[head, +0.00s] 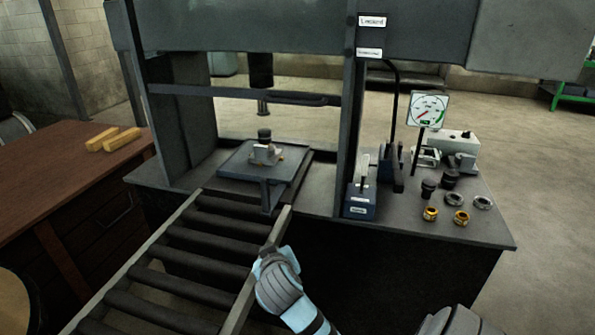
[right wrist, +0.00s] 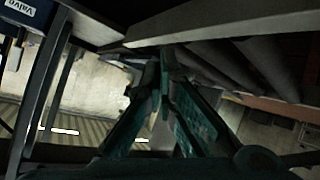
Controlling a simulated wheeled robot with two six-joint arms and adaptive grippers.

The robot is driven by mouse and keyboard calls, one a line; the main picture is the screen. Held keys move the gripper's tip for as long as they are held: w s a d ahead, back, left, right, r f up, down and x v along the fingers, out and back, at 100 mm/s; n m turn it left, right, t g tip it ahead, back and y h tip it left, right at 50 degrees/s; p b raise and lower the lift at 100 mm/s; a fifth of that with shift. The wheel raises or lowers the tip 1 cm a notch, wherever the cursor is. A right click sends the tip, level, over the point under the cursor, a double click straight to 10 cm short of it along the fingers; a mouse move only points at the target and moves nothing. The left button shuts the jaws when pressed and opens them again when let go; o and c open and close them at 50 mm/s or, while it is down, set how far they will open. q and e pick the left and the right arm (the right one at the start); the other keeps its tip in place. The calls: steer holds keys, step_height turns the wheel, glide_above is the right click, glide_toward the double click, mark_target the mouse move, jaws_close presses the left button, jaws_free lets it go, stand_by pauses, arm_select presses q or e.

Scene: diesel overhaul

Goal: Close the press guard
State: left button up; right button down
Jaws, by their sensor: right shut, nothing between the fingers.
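The press (head: 354,150) stands over a dark bench, with a ram (head: 261,70) hanging above a plate (head: 240,162). A dark horizontal bar with a long loop-like piece (head: 290,98) crosses the press opening above the plate. It looks like part of the guard, but I cannot tell for sure. My right gripper (head: 268,258) is at the right rail of the roller conveyor, well below and in front of that bar. In the right wrist view its fingers (right wrist: 164,75) are shut and empty, close under the rail. My left gripper is not in view.
The roller conveyor (head: 255,275) runs from the plate toward me. On the bench's right are a blue valve box (head: 361,203), a gauge (head: 427,110) and several small fittings (head: 461,217). A wooden table (head: 70,180) with yellow blocks (head: 122,139) stands left.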

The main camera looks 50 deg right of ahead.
steer(key=w+d+r+m+t+h, duration=0.1)
steer(key=w+d+r+m+h, duration=0.2)
steer(key=r, duration=0.6)
steer(key=w+d+r+m+h, duration=0.15)
steer(key=w+d+r, duration=0.3)
steer(key=r, duration=0.45)
step_height(320, 180, up, 18)
steer(key=m+g+h+p, duration=0.1)
steer(key=m+h+p, duration=0.1)
steer(key=m+h, duration=0.35)
glide_above(297, 93)
steer(key=s+a, duration=0.4)
steer(key=shift+n, duration=0.4)
steer(key=shift+s+a+f, duration=0.1)
steer(key=shift+a+f, duration=0.05)
steer(key=shift+f, duration=1)
steer(key=shift+s+a+f, duration=0.1)
steer(key=shift+a+f, duration=0.05)
steer(key=shift+f, duration=0.95)
steer(key=shift+f+b, duration=0.1)
steer(key=shift+b, duration=0.25)
